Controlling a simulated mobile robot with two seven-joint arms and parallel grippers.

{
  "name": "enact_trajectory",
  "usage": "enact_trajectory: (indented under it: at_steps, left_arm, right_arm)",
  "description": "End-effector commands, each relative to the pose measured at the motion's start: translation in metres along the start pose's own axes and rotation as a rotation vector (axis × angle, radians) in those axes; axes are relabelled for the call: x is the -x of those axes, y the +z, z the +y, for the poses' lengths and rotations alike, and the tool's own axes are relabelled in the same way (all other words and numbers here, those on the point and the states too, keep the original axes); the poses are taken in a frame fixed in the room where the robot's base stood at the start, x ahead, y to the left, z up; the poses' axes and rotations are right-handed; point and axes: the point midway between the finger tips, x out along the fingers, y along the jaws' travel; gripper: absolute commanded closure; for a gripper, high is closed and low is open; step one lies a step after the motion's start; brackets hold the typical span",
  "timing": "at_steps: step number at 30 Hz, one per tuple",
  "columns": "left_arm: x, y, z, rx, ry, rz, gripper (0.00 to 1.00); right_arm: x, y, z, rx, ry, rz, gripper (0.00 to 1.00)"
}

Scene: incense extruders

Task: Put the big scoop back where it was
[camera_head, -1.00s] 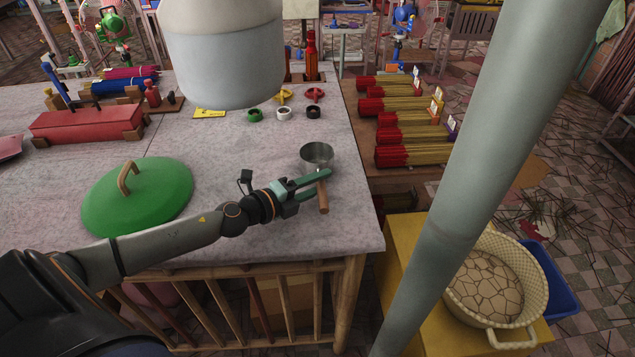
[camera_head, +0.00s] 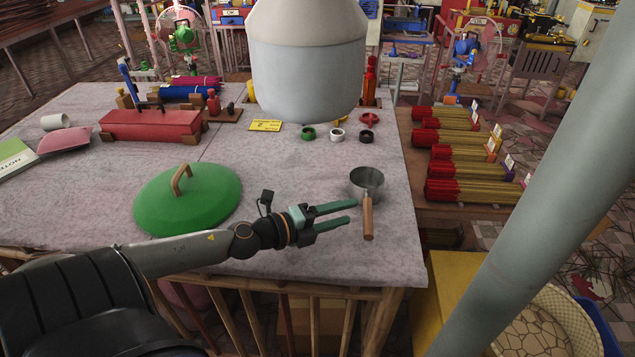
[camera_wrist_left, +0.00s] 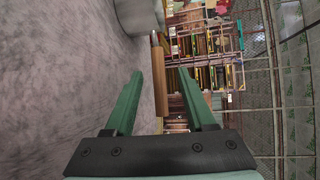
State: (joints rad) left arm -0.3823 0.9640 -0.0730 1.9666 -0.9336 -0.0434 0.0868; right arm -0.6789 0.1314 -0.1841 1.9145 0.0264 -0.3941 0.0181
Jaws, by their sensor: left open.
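The big scoop, with a metal cup (camera_head: 367,180) and a wooden handle (camera_head: 368,217), rests on the grey table near its right front corner. Its handle points toward the front edge. My left gripper (camera_head: 354,212) is open and empty, its green fingers pointing right, with the tips just left of the handle. In the left wrist view, the wooden handle (camera_wrist_left: 173,78) shows ahead and between the two green fingers, and the metal cup (camera_wrist_left: 139,16) is at the top. Whether a finger touches the handle I cannot tell. My right gripper is not in view.
A green lid (camera_head: 187,202) lies left of the gripper. Small rings (camera_head: 337,135) and a yellow card (camera_head: 265,125) sit farther back. Red-tipped incense bundles (camera_head: 455,165) lie beyond the right table edge. A woven basket (camera_head: 545,330) stands at lower right.

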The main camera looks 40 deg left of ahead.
Motion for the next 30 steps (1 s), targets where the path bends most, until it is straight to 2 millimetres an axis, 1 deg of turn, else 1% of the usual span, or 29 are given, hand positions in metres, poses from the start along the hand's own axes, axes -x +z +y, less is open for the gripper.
enact_trajectory:
  at_steps: [1, 9, 15, 21, 30]
  left_arm:
    - [0.006, -0.001, 0.002, 0.005, 0.002, 0.001, 0.45]
    - [0.036, -0.001, 0.001, 0.005, 0.001, 0.0, 0.45]
    - [0.053, 0.0, 0.001, 0.005, 0.0, -0.001, 0.45]
    - [0.059, 0.0, 0.0, 0.001, -0.001, 0.0, 0.45]
    - [0.059, 0.0, 0.0, 0.0, -0.001, 0.0, 0.45]
  right_arm:
    - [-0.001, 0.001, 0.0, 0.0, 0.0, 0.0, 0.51]
    - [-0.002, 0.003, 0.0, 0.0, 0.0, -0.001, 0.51]
    - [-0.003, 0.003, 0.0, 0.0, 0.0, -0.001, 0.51]
    - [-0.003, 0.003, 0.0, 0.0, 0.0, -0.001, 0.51]
    - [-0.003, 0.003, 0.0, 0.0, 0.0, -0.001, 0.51]
